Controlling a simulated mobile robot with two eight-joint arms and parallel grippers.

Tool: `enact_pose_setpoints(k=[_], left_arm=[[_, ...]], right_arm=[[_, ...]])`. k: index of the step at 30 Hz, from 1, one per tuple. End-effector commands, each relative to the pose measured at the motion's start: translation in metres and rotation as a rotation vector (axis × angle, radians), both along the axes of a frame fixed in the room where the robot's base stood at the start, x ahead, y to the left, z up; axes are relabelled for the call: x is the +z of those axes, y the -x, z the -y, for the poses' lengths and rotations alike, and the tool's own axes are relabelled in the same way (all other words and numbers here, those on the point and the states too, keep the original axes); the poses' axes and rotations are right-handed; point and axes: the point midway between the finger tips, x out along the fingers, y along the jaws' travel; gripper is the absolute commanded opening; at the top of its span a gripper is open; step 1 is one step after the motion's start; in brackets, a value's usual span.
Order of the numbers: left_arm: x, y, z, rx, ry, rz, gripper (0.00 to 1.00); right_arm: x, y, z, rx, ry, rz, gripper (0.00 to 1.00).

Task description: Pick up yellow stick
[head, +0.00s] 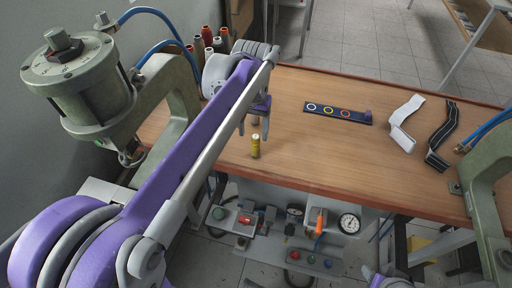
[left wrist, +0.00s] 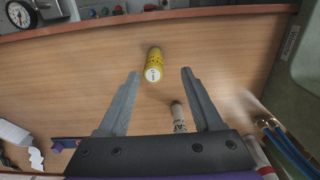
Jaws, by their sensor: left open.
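The yellow stick (head: 255,147) is a short yellow cylinder standing upright near the front edge of the wooden table. In the left wrist view the yellow stick (left wrist: 153,64) shows just beyond the fingertips, between their lines, with a pale marked end facing the camera. My left gripper (head: 255,124) is above and slightly behind it, open and empty. Its two grey fingers also show in the left wrist view (left wrist: 160,73). A pale whitish stick (left wrist: 178,117) stands between the fingers nearer the palm, below them.
A dark blue strip with coloured rings (head: 338,113) lies on the table, with a white strip (head: 402,123) and a black strip (head: 441,135) to its right. Green presses (head: 85,85) flank the table. Thread spools (head: 208,38) stand behind.

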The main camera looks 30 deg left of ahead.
Motion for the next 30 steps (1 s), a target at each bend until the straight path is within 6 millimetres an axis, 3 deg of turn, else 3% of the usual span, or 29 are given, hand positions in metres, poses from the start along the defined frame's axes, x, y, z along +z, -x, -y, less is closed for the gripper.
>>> enact_pose_setpoints(k=[8, 16, 26, 30], left_arm=[[-0.026, -0.001, 0.002, -0.001, 0.000, 0.001, 0.67], [-0.064, -0.003, 0.007, 0.000, 0.000, 0.001, 0.67], [-0.071, -0.003, 0.007, 0.000, 0.000, 0.002, 0.67], [-0.071, -0.003, 0.007, -0.001, 0.000, 0.002, 0.42]], right_arm=[[-0.002, 0.001, 0.000, 0.000, 0.000, -0.001, 0.57], [-0.005, 0.001, 0.000, 0.000, 0.000, -0.002, 0.57], [-0.005, 0.001, 0.000, 0.000, 0.000, -0.002, 0.57], [-0.005, 0.001, 0.000, 0.000, 0.000, -0.002, 0.57]])
